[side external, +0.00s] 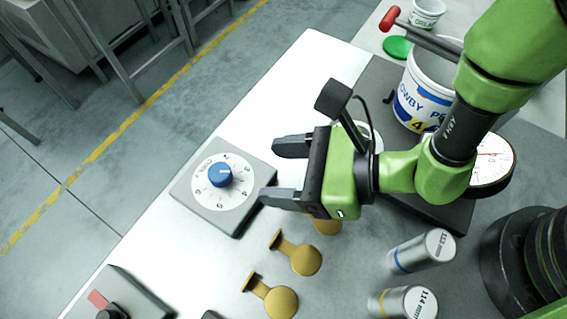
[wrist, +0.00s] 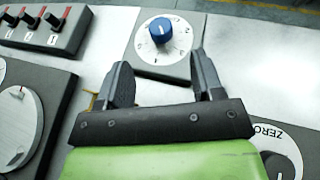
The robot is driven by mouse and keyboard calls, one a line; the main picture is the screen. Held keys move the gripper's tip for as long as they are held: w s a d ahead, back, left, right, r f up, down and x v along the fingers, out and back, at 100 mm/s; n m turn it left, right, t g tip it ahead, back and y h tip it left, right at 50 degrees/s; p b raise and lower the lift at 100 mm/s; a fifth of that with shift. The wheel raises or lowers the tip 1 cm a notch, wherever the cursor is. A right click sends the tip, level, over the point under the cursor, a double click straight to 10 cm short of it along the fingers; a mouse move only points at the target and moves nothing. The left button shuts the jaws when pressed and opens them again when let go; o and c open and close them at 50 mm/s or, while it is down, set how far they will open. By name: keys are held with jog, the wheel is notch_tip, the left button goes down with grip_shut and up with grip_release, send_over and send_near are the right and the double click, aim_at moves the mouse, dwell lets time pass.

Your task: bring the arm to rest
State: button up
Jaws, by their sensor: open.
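My gripper (side external: 272,172) is open and empty in the side external view, held above the table with its fingers pointing left. In the wrist view my gripper (wrist: 160,78) shows two dark fingers spread apart with nothing between them. A grey dial box with a blue knob (side external: 220,175) lies beyond the fingertips. The blue knob (wrist: 160,30) also shows in the wrist view, past the gap between the fingers. I cannot tell the exact height of the fingers above the table.
Brass-coloured tags (side external: 306,258) and labelled cylinders (side external: 421,251) lie near the front. A white tub (side external: 424,95) and a round gauge (side external: 493,160) stand close behind my wrist. A switch box (wrist: 42,30) is at the wrist view's upper left. White table (side external: 300,90) is clear at the back.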

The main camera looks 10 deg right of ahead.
dwell(0.3)
jog(key=s+d+r+n+g+y, duration=0.1)
jog(key=d+r+n+g, duration=0.1)
jog(key=r+n, duration=0.35)
jog(key=s+d+r+n+g+y, duration=0.1)
jog(key=d+r+n+g, duration=0.15)
jog(key=r, duration=0.55)
jog(key=s+d+r+n+g+y, duration=0.1)
jog(key=r+n+g, duration=0.2)
jog(key=r, duration=0.4)
jog(key=s+d+r+n+t+h, duration=0.1)
jog(key=d+n+t+h, duration=0.3)
jog(key=d, duration=0.8)
jog(key=s+d+r+n+t+h, duration=0.2)
jog(key=d+r+n+t+h, duration=0.1)
jog(key=d+h, duration=0.6)
jog(key=d+n+t, duration=0.1)
jog(key=d+t, duration=0.1)
jog(key=d, duration=0.1)
jog(key=shift+d, duration=0.4)
